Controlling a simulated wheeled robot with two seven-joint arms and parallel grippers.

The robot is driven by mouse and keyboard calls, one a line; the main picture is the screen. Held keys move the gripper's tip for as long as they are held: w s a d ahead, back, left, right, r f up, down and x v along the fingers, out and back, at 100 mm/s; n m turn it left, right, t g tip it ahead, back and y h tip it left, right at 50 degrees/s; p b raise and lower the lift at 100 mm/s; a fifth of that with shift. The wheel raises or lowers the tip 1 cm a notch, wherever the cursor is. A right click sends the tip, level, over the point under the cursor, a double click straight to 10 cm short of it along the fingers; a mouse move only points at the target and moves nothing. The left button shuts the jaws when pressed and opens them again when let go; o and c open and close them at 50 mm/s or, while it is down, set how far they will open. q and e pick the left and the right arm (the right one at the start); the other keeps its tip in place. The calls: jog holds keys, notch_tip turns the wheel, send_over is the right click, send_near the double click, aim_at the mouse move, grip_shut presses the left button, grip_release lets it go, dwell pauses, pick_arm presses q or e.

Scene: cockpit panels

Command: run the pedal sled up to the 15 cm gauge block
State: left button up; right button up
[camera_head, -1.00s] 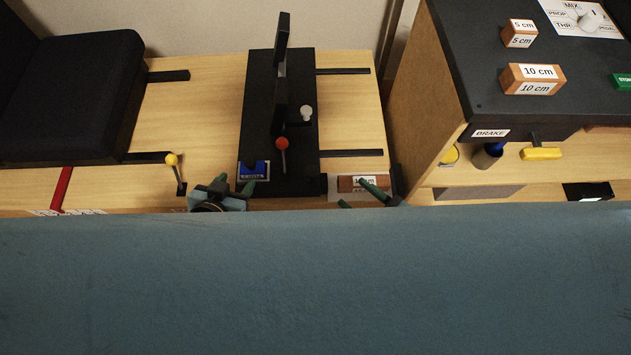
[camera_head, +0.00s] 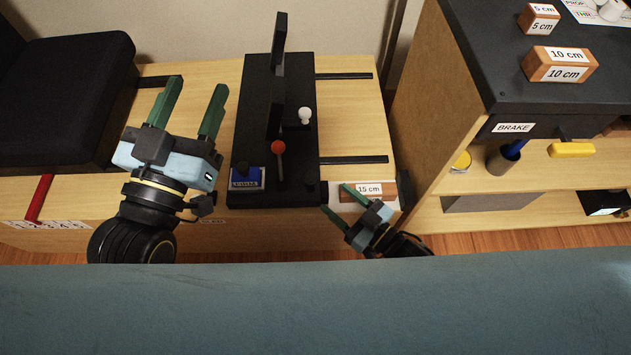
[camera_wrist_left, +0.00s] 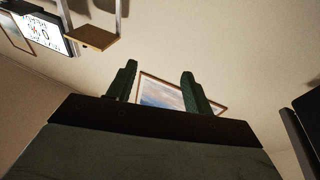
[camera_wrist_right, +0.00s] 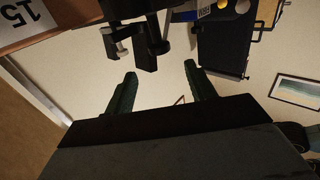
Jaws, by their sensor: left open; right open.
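The pedal sled (camera_head: 298,180) is a black carriage with an upright plate, a red-knobbed lever (camera_head: 279,148) and a white knob (camera_head: 305,115). It sits across dark rails on the wooden bench. My left gripper (camera_head: 197,92) is open and empty, left of the sled, above the bench. My right gripper (camera_head: 333,196) is open and empty, its fingers close to the block's left end; whether they touch it is unclear.
The black seat (camera_head: 60,95) stands left, with a red strip (camera_head: 40,197) beside it. At right, a cabinet carries the 10 cm block (camera_head: 560,66) and 5 cm block (camera_head: 538,19). Bare bench and rails (camera_head: 345,76) lie right of the sled.

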aim_at(316, 182)
jog(key=b+x, duration=0.2)
jog(key=x, duration=0.5)
jog(key=shift+f, duration=0.1)
pick_arm(q)
notch_tip(316, 182, up, 6)
jog(key=s+t+h, duration=0.1)
jog(key=s+t, duration=0.2)
jog(key=t, duration=0.2)
jog(key=shift+f+h, duration=0.2)
jog(key=shift+h, duration=0.1)
pick_arm(e)
jog(key=shift+w+a, duration=0.4)
pick_arm(q)
jog(key=shift+a, duration=0.1)
